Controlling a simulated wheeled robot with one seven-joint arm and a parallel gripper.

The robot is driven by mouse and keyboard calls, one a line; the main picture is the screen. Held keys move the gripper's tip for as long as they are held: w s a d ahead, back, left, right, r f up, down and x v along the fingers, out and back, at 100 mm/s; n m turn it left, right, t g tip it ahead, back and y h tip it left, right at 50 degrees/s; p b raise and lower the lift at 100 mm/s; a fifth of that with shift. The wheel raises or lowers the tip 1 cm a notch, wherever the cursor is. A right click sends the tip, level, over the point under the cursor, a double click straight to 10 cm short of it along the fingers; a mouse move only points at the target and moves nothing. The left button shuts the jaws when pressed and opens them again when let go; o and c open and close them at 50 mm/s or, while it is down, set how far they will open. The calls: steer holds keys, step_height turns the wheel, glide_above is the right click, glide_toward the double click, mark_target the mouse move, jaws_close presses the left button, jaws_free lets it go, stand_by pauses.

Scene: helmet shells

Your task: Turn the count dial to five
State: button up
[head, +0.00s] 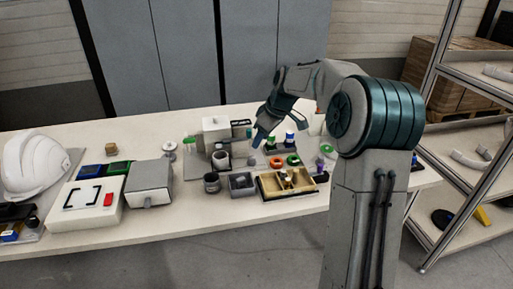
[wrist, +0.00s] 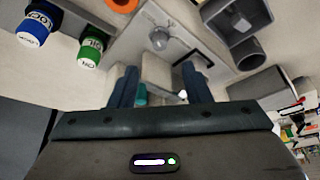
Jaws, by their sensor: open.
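My gripper (head: 259,137) is above the middle of the bench, beside a white box-shaped device (head: 215,130) at the back. In the wrist view its two dark fingers (wrist: 160,72) are spread apart, with nothing clearly held between them. Beyond the fingertips there is a pale plate with a small round knob-like part (wrist: 160,40); I cannot tell whether this is the count dial. No dial numbers can be read in either view. The surface between the fingers is partly hidden by the gripper.
A wooden tray (head: 270,194), a small grey bin (head: 231,191) and a dark cup (head: 212,184) stand at the front. A white helmet (head: 33,164) is at the left. The front bench strip is clear.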

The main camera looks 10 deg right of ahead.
steer(key=v, duration=0.5)
steer(key=s+a+r+m+h+p, duration=0.1)
steer(key=s+a+r+m+p, duration=0.15)
steer(key=s, duration=0.55)
steer(key=s+a+r+m+h+p, duration=0.2)
steer(key=s+r+p, duration=0.15)
steer(key=s, duration=0.45)
steer(key=s+f+m+p, duration=0.1)
steer(key=s+m+p, duration=0.3)
steer(key=s, duration=1.2)
steer(key=shift+s+f+m, duration=0.35)
steer(key=shift+s+m, duration=0.05)
steer(key=shift+m, duration=0.05)
